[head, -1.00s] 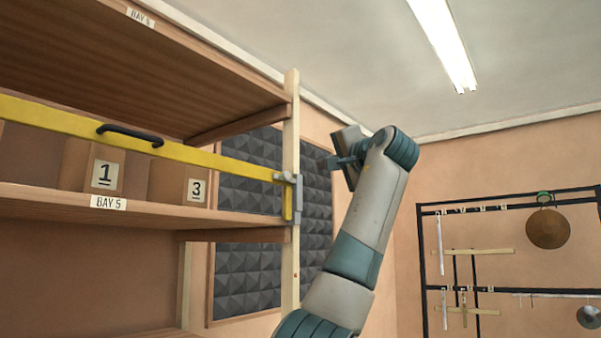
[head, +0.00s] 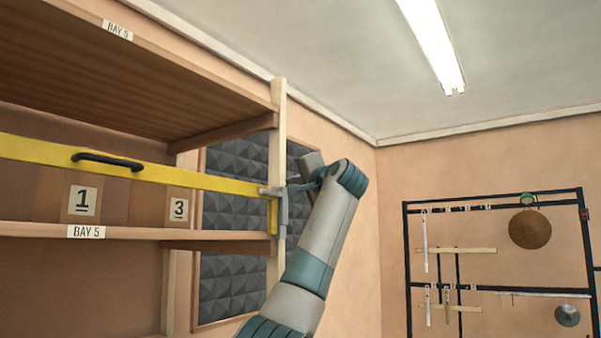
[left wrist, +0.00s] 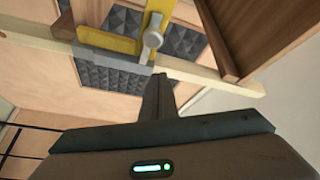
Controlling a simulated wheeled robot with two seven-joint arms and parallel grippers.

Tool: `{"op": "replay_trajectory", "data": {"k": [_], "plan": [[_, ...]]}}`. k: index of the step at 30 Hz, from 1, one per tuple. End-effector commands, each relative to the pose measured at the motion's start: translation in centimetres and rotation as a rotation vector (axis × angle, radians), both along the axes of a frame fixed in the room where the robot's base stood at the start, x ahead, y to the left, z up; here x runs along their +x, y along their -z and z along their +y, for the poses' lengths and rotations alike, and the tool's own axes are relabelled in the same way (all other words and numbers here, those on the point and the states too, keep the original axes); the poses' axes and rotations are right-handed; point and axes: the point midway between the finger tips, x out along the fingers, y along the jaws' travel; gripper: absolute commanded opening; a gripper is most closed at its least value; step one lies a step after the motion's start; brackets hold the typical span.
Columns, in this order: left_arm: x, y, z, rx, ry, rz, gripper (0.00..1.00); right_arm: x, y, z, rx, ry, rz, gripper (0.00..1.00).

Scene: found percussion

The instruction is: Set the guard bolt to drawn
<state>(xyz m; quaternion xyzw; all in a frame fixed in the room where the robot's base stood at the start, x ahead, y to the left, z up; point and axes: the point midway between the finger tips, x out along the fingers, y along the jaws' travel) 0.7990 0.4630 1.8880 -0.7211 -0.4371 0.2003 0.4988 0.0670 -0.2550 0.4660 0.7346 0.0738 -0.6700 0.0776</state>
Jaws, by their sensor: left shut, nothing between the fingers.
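The guard is a yellow bar (head: 215,183) with a black handle (head: 107,161), lying across the front of the bay 5 shelf. At its right end, by the pale wooden post, sits the grey metal guard bolt (head: 270,191). In the left wrist view the bolt (left wrist: 152,42) shows a rounded grey knob over the yellow bar end and a grey bracket (left wrist: 112,62). My left gripper (head: 294,187) is shut and empty, just right of the post. Its closed fingers (left wrist: 160,92) point at the bolt area; I cannot tell whether they touch it. My right gripper is out of view.
Boxes numbered 1 (head: 82,201) and 3 (head: 179,209) stand behind the bar. The wooden post (head: 277,150) and upper shelf (head: 130,85) are close to my left arm. A black rack (head: 407,260) with hanging percussion stands at right.

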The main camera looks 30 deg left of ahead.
Motion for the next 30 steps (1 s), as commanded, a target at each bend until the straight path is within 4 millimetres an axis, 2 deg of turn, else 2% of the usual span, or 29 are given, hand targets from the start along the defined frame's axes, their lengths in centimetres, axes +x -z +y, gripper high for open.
{"op": "replay_trajectory", "data": {"k": [15,30], "plan": [[-3.0,1.4,0.8,0.001,-0.001,-0.002,0.00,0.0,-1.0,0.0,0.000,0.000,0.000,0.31],[-3.5,1.8,0.9,0.001,0.000,0.001,0.00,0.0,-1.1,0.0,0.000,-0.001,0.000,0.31]]}}
